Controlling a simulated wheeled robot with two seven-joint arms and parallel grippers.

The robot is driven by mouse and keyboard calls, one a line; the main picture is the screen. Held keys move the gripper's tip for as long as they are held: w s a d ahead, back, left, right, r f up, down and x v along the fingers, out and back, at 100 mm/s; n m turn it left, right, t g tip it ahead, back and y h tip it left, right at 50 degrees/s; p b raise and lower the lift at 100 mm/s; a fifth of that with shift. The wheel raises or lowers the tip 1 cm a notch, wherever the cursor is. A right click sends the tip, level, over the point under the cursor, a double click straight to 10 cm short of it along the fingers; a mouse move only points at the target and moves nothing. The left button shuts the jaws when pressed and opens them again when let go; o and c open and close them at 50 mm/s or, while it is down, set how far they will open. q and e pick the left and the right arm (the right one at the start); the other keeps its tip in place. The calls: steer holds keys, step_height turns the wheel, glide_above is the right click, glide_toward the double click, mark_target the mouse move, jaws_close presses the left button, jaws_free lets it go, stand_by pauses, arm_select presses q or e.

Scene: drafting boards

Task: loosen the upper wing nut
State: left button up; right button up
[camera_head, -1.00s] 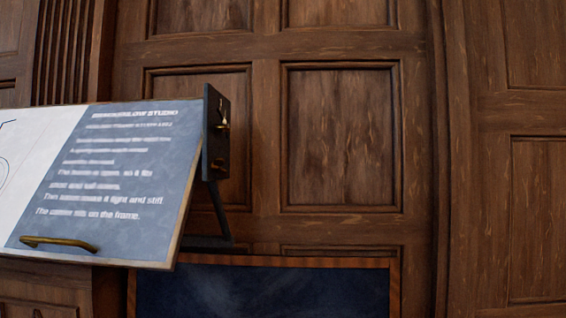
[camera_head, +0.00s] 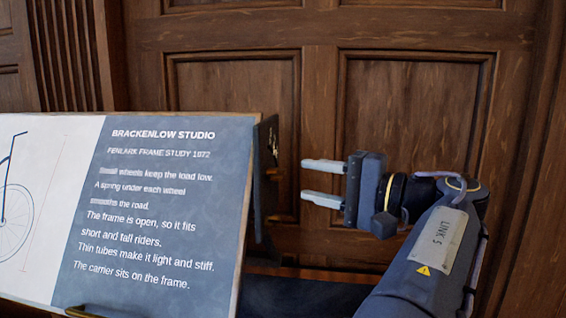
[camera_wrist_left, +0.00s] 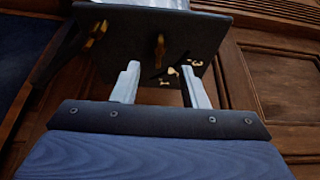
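The upper wing nut (camera_head: 275,174) is brass and sticks out from the dark plate (camera_head: 263,200) on the board's right side. In the left wrist view it appears as the brass nut (camera_wrist_left: 158,50) near the middle of the plate. A second brass nut, the lower one (camera_wrist_left: 96,35), sits nearer the strut. My left gripper (camera_head: 304,179) is open and empty, pointing left at the plate. Its fingers are apart one above the other, a short gap right of the upper nut. In the wrist view the nut lies beyond the fingertips, between them. My right gripper is not in view.
The tilted drafting board (camera_head: 228,215) carries a printed sheet and fills the left. A dark strut (camera_wrist_left: 50,70) runs off the plate. Wood panelling (camera_head: 415,100) stands behind.

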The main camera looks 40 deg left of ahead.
mark_target(283, 176)
arm_select(q)
steer(key=shift+s+a+p, duration=0.2)
steer(key=shift+a+p, duration=0.1)
steer(key=shift+a, duration=1.25)
steer(key=shift+s+a+p, duration=0.15)
steer(key=shift+a+p, duration=0.1)
steer(key=shift+a, duration=1.3)
steer(key=shift+f, duration=0.1)
jaws_close()
